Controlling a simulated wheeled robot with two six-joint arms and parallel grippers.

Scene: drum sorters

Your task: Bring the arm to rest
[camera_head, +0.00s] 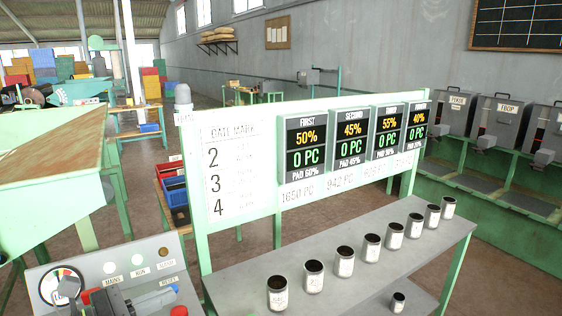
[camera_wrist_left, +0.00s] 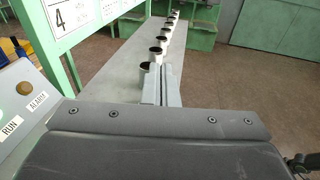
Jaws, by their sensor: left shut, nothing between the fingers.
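The nearest can (camera_wrist_left: 146,72) appears just beside the fingers in that view; I cannot tell the distance. My right gripper is not in view.
Several dark-topped cans (camera_head: 314,278) stand in a row on the grey shelf (camera_head: 240,278), with a smaller can (camera_head: 398,302) lower down. A green-framed display board (camera_head: 262,120) rises behind. Grey machines (camera_head: 497,115) line the right wall.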

